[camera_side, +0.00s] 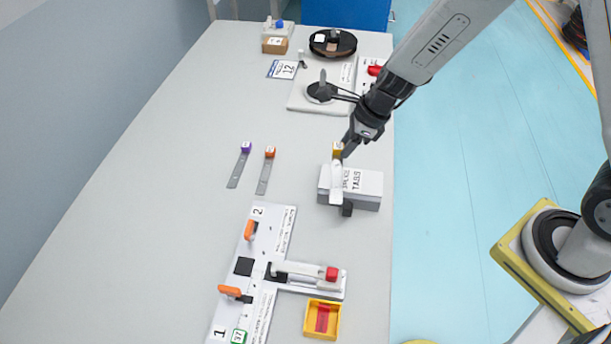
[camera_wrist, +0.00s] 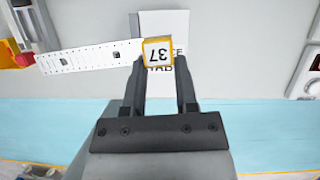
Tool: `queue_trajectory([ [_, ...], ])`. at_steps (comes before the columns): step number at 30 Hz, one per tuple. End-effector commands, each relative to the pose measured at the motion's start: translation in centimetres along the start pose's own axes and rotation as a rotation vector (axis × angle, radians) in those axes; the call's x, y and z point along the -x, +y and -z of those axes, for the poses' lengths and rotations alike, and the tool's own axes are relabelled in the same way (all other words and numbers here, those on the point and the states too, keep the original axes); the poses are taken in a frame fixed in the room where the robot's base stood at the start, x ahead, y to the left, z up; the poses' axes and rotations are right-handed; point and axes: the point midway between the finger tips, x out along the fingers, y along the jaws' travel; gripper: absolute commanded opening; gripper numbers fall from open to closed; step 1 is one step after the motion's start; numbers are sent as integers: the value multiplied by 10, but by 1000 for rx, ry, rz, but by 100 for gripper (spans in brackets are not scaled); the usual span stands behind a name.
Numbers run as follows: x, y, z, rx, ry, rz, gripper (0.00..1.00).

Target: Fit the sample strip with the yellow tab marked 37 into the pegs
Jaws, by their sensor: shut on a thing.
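The sample strip (camera_side: 336,184) is white with a yellow tab (camera_side: 337,147). The tab, marked 37 (camera_wrist: 157,51), sits between the fingers of my gripper (camera_wrist: 160,62), which is shut on it. In the wrist view the strip (camera_wrist: 88,58) extends left from the tab, with small dark marks or holes along it. In the side view my gripper (camera_side: 346,154) and the strip are over the grey SPLICE TABS box (camera_side: 366,190); I cannot tell the gap. A white T-shaped board (camera_side: 285,219), labelled 2 and 1, lies at the front; its pegs are too small to make out.
The board carries orange levers (camera_side: 250,230), a black square (camera_side: 243,266) and a red-ended arm (camera_side: 331,273). A yellow tray (camera_side: 322,319) is beside it. Two grey strips with purple (camera_side: 245,147) and orange (camera_side: 270,152) tabs lie left. A reel station (camera_side: 308,98) stands behind. The left table is clear.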

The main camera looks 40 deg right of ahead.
Motion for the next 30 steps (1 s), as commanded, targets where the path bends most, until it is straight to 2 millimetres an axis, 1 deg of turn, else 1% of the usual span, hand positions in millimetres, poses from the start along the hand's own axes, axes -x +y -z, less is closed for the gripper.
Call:
queue_trajectory([
  [5,-2,28,-21,179,-4,-73,0],
  [9,-2,58,-38,363,-5,-148,0],
  [12,-2,78,-47,482,-3,-199,0],
  [15,-1,92,-52,574,-1,-237,0],
  [18,0,100,-55,627,0,-260,0],
  [21,0,103,-56,648,2,-268,0],
  [26,-2,102,-56,648,2,-268,0],
  [30,-8,98,-61,646,2,-268,0],
])
